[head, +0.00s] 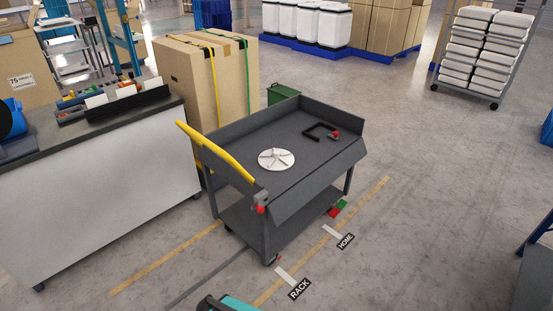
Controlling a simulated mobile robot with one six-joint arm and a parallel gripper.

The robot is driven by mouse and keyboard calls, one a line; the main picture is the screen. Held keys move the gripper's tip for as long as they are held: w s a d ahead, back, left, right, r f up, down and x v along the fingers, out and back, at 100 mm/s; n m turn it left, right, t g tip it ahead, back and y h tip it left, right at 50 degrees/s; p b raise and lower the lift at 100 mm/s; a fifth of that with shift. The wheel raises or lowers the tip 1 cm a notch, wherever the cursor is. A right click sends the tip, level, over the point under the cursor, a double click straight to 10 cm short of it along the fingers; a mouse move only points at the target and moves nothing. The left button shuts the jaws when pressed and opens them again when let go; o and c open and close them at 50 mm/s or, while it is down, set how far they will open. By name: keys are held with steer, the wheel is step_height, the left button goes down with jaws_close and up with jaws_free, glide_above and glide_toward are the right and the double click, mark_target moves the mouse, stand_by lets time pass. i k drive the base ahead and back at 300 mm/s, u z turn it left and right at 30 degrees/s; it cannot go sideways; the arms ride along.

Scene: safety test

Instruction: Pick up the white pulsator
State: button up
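The white pulsator (276,159) is a round white disc with raised ribs across its top. It lies flat on the top tray of a dark grey cart (297,149), left of the tray's middle. Nothing covers it.
A black bracket-shaped item (316,128) with a small red-and-black part (334,135) lies at the tray's right. The cart has raised walls and a yellow handle (215,151). A workbench (95,190) and tall carton (207,80) stand left. Open floor (430,190) lies right.

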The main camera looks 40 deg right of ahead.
mark_target(274, 159)
steer(key=u, duration=0.15)
steer(key=i, duration=1)
steer(key=u, duration=0.45)
